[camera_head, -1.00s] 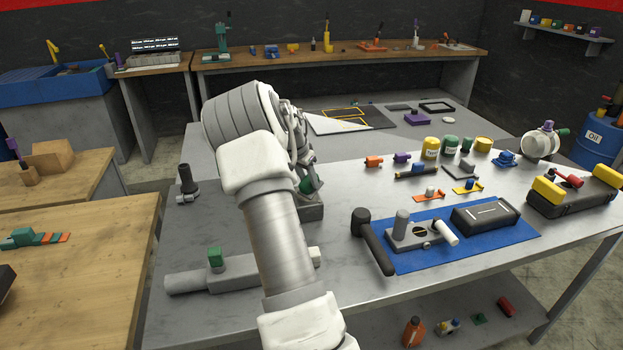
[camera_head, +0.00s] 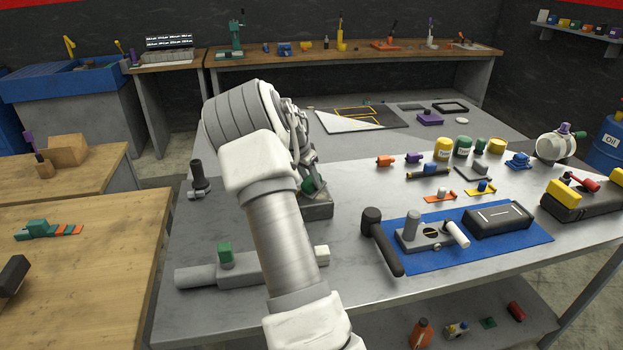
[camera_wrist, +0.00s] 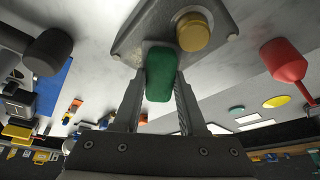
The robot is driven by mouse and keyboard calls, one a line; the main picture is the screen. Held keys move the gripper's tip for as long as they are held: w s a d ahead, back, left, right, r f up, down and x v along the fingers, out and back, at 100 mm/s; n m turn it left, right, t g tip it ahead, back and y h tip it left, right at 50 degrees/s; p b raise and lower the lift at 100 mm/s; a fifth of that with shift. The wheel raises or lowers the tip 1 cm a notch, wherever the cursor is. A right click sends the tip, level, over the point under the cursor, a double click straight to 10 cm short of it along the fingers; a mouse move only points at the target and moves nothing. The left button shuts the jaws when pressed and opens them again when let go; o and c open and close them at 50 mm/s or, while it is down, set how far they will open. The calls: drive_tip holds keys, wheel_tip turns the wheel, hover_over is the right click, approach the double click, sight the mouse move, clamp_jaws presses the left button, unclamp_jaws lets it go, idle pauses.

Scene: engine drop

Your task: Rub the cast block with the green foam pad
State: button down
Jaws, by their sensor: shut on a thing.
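My gripper (camera_wrist: 160,88) is shut on the green foam pad (camera_wrist: 158,68), which sits between the two fingers in the wrist view. The grey cast block (camera_wrist: 142,30) with a round brass-coloured plug (camera_wrist: 193,31) lies just beyond the pad's end. The pad's tip overlaps the block's edge in that view; I cannot tell whether they touch. In the head view the block (camera_head: 318,209) rests on the metal table, with the pad (camera_head: 308,187) low at its top. My arm hides part of the gripper and of the block there.
A black mallet (camera_head: 384,243) lies right of the block, beside a blue mat (camera_head: 520,240) with parts on it. A grey pipe-like part (camera_head: 238,270) lies in front, partly behind my arm. A dark upright fitting (camera_head: 198,178) stands left. Small parts and cans stand behind right.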

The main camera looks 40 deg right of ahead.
sight(324, 183)
drive_tip(key=shift+w+a+f, duration=0.15)
drive_tip(key=shift+w+a, duration=0.1)
drive_tip(key=shift+a, duration=0.2)
drive_tip(key=shift+s+d, duration=0.45)
drive_tip(key=shift+d, duration=0.35)
drive_tip(key=shift+s+d, duration=0.45)
drive_tip(key=shift+d, duration=0.4)
drive_tip(key=shift+s+d, duration=0.45)
drive_tip(key=shift+d, duration=0.35)
drive_tip(key=shift+w+d, duration=0.15)
drive_tip(key=shift+w, duration=0.1)
drive_tip(key=shift+w, duration=0.1)
drive_tip(key=shift+w+a, duration=0.4)
drive_tip(key=shift+a, duration=0.4)
drive_tip(key=shift+w+a, duration=0.4)
drive_tip(key=shift+a, duration=0.35)
drive_tip(key=shift+w+a, duration=0.4)
drive_tip(key=shift+a, duration=0.4)
